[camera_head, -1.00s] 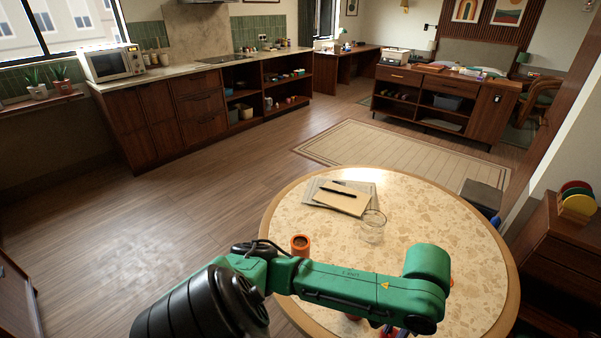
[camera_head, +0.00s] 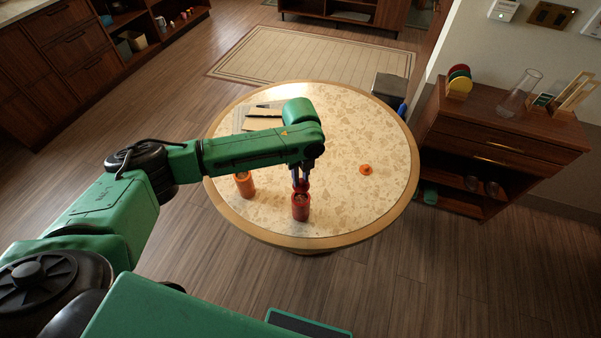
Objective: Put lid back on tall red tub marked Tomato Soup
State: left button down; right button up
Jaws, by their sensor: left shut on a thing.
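The red tub (camera_head: 300,209) stands upright near the front edge of the round table. Its label is too small to read, and its top looks open. My left gripper (camera_head: 301,179) points down, shut on a small red lid (camera_head: 302,186). The lid is just above or behind the tub's rim; I cannot tell whether they touch. My right gripper is not in view.
An orange tub (camera_head: 244,185) stands to the left, partly under my arm. An orange lid (camera_head: 366,169) lies on the right of the round table (camera_head: 345,120). A notepad (camera_head: 263,122) lies at the back left. The table's right side is mostly clear.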

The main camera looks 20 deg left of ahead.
aim_at(301, 187)
pick_arm(q)
notch_tip(301, 187, down, 5)
jog(key=b, duration=0.4)
jog(key=shift+r+b, duration=0.15)
jog(key=shift+b, duration=0.25)
jog(key=shift+f, duration=0.75)
jog(key=shift+r+p, duration=0.1)
jog(key=shift+p, duration=0.2)
jog(key=shift+f+p, duration=0.2)
jog(key=shift+p, duration=0.35)
dwell(0.6)
jog(key=shift+p, duration=0.35)
dwell(0.5)
